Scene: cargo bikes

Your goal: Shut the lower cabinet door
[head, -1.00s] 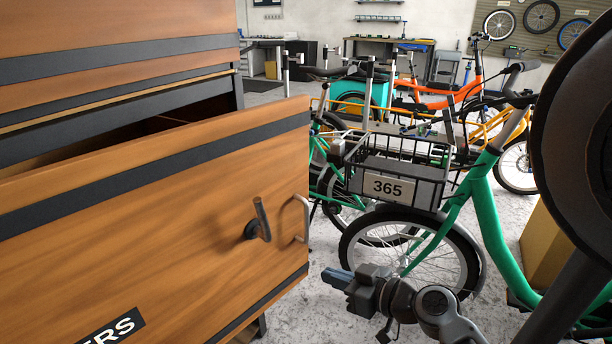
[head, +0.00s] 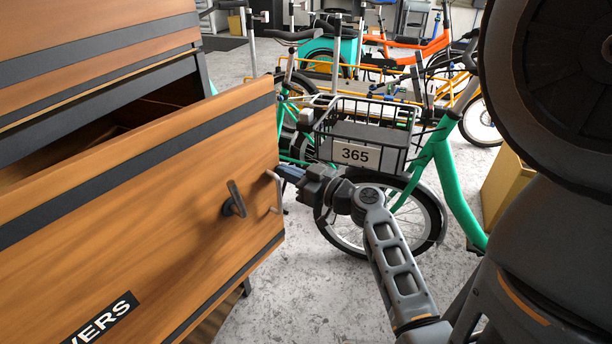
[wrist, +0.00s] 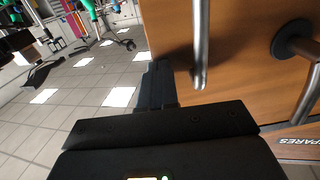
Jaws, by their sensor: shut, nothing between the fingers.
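The lower cabinet door (head: 130,200) is wooden with dark bands and stands swung open at the left of the head view. A dark gap shows behind its top edge. It carries a silver bar handle (head: 275,190) near its free edge and a dark turning latch (head: 233,200). My gripper (head: 284,173) is shut and empty, its tips close to the bar handle at the door's free edge. The wrist view shows the door (wrist: 240,60), the bar handle (wrist: 201,45) and the gripper tips (wrist: 156,75) beside the door's edge. I cannot tell whether they touch.
A green cargo bike (head: 437,175) with a wire basket (head: 365,125) marked 365 stands just behind my gripper. More bikes stand farther back. A tan box (head: 508,190) is at the right. The floor (head: 290,270) below the door is clear.

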